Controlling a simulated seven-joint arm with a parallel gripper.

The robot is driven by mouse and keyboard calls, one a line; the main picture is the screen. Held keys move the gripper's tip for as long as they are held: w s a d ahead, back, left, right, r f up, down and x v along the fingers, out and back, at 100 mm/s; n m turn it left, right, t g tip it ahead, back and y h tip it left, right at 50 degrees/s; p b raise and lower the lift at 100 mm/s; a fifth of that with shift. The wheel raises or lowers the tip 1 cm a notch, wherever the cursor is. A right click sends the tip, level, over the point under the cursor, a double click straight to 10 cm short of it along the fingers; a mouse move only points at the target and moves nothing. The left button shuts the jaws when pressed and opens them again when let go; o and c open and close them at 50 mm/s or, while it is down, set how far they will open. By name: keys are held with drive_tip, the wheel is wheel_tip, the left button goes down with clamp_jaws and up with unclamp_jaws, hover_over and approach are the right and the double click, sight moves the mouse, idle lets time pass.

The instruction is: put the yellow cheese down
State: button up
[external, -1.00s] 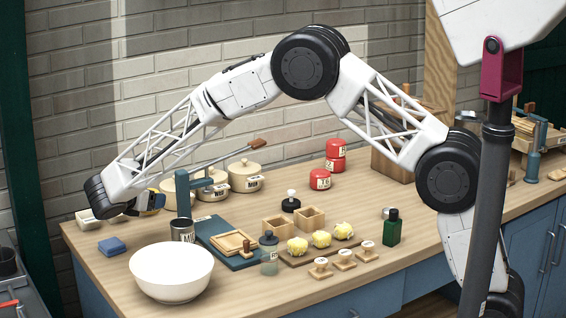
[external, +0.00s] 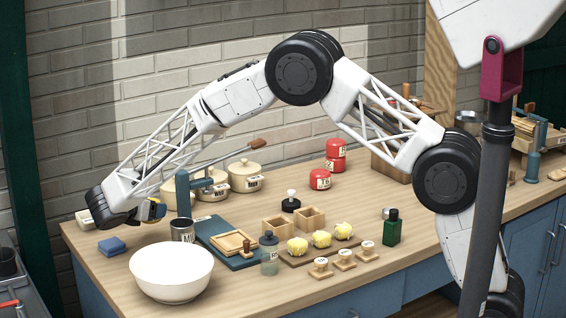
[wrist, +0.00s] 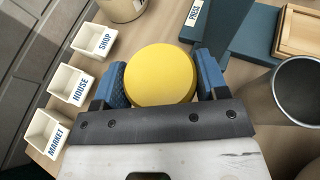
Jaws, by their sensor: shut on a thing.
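The yellow cheese (wrist: 160,75) is a round yellow disc in the wrist view. My gripper (wrist: 163,85) is shut on it, with a blue finger pad on each side. In the external view my gripper (external: 152,210) hangs over the left end of the counter, and a bit of yellow shows there between the fingers. I cannot tell whether the underside of the cheese touches anything.
White bins labelled SHOP (wrist: 97,38), HOUSE (wrist: 75,86) and MARKET (wrist: 48,132) stand left of the cheese. A metal can (wrist: 302,88) and blue press (wrist: 225,35) are to the right. A white bowl (external: 171,275) and blue sponge (external: 112,246) are near the counter's front.

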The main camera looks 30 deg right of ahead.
sight(153, 241)
drive_tip(key=shift+f, duration=2.5)
drive_tip(key=shift+f, duration=0.6)
drive_tip(key=o, duration=1.1)
drive_tip(key=shift+v, duration=3.95)
drive_tip(key=shift+r, duration=0.1)
